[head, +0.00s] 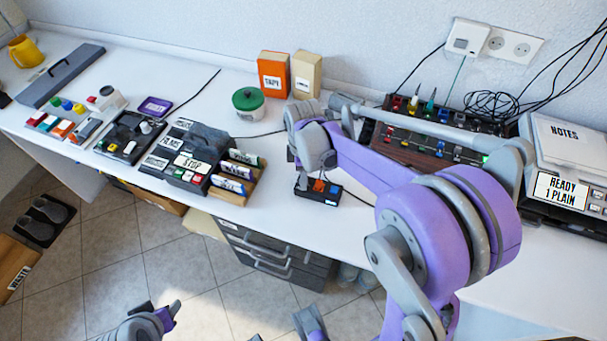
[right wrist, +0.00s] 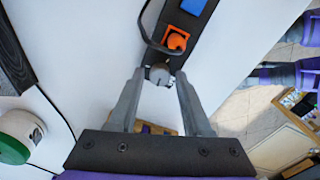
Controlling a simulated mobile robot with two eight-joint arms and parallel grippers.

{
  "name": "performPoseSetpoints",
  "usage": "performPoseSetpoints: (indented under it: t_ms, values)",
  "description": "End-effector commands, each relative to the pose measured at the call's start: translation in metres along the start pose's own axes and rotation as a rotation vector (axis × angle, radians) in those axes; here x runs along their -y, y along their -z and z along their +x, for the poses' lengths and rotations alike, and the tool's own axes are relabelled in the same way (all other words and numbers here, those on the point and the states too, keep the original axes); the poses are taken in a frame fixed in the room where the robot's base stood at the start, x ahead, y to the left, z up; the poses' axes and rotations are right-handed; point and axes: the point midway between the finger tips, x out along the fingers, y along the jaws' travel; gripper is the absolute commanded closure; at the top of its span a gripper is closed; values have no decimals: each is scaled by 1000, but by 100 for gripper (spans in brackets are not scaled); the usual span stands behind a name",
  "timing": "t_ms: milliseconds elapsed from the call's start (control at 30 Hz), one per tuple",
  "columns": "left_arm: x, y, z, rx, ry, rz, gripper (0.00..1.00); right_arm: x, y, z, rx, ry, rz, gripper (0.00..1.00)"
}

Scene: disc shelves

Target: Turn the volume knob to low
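The volume knob appears to be the small grey round knob (right wrist: 160,74) at the end of a narrow black control box (right wrist: 180,62), in the right wrist view. The box also carries an orange control (right wrist: 176,40) and a blue one (right wrist: 194,5). In the head view the box (head: 329,199) stands near the desk's front edge. My right gripper (right wrist: 160,82) is open, with a fingertip on either side of the grey knob and slight gaps visible; contact is unclear. The knob's setting is not readable. Part of my left arm (head: 145,327) shows at the bottom of the head view; its finger opening is unclear.
A wooden rack (head: 238,182) of labelled packets stands left of the box. A green-lidded jar (head: 248,103) is behind it. A brown panel (head: 405,150) with several controls lies beyond my right arm. A dark cable (right wrist: 147,30) runs beside the box. Bare white desk lies around it.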

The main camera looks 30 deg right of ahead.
Motion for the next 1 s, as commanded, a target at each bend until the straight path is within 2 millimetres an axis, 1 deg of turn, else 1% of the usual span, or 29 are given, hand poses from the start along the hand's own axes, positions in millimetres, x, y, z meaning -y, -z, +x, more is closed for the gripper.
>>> performPoseSetpoints:
  t_ms: [33, 67, 333, 433, 567, 800, 900, 1000]
  values:
    - [0, 0, 0, 0, 0, 0, 50, 0, 0, 0, 0, 0, 0, 40]
    - [0, 0, 0, 0, 0, 0, 50, 0, 0, 0, 0, 0, 0, 38]
    - [0, 0, 0, 0, 0, 0, 50, 0, 0, -1, 0, 0, 0, 38]
    - [0, 1, -1, 0, 0, 0, 50, 0, 0, -6, 0, 0, 0, 38]
    - [0, 2, -4, -1, 0, 0, 50, 0, 0, -27, 0, 0, 0, 38]
    - [0, 6, -10, -3, 0, 0, 50, 0, 0, -76, 0, 0, 0, 38]
    - [0, 7, -11, -4, 0, 0, 50, 0, 0, -92, 0, 0, 0, 38]
    - [0, 7, -12, -4, 0, 0, 50, 0, 0, -102, 0, 0, 0, 38]
